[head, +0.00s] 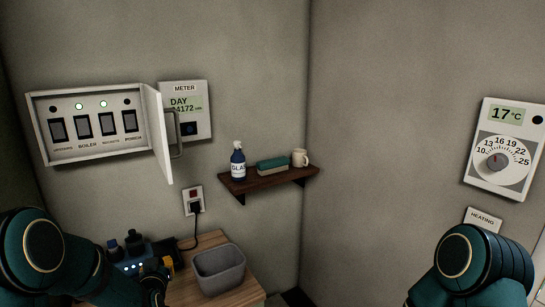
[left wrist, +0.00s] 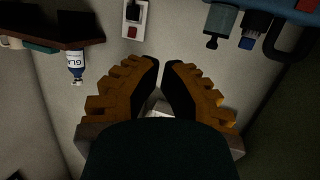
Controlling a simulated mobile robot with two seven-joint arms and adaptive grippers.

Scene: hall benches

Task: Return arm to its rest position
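My left arm (head: 38,252) comes in at the lower left of the head view. My left gripper (head: 156,277) is low there, in front of the wooden cabinet and dark gadgets, well below the switch panel. In the left wrist view its two orange-and-black fingers (left wrist: 161,62) come together at the tips, with only a narrow gap and nothing held between them. My right arm (head: 475,262) shows at the lower right, and its gripper is out of view.
The switch panel (head: 88,149) has its door (head: 158,135) swung open. A shelf (head: 270,183) carries a spray bottle (head: 238,165), a brush (head: 272,165) and a mug (head: 300,158). A grey bin (head: 219,272) stands on the wooden cabinet (head: 245,296). A thermostat (head: 503,150) hangs at right.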

